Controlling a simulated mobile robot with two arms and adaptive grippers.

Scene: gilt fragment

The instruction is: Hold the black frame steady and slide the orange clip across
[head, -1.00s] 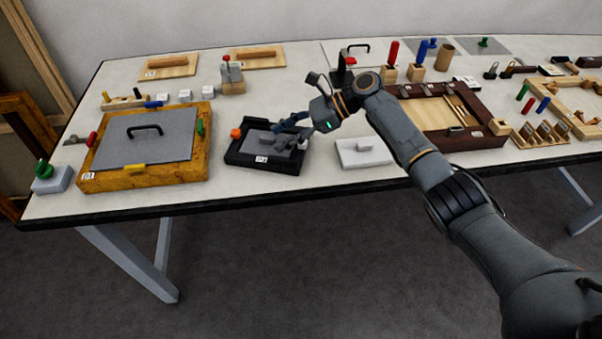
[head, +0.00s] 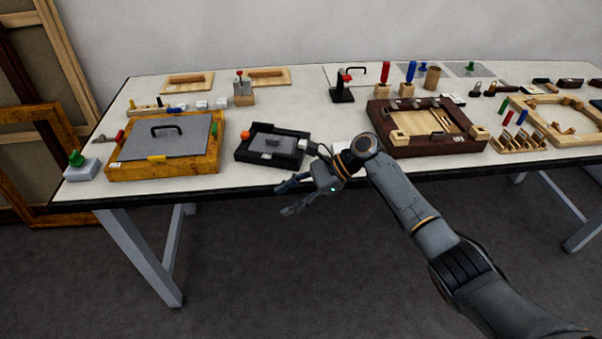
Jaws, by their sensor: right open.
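The black frame (head: 242,155) lies flat on the table near its front edge, with a grey panel (head: 262,142) and a grey block inside it. A small pale piece (head: 303,145) shows at the frame's right side, too small to identify. My right gripper (head: 287,199) is open and empty, in front of the table's front edge and below right of the frame in the picture, apart from it. My left gripper is not in view.
A yellow-brown frame with a grey panel (head: 180,140) lies left of the black frame. A dark brown tray (head: 410,150) lies right, partly behind my right arm. A white block (head: 343,146) is mostly hidden by my wrist. Floor in front is clear.

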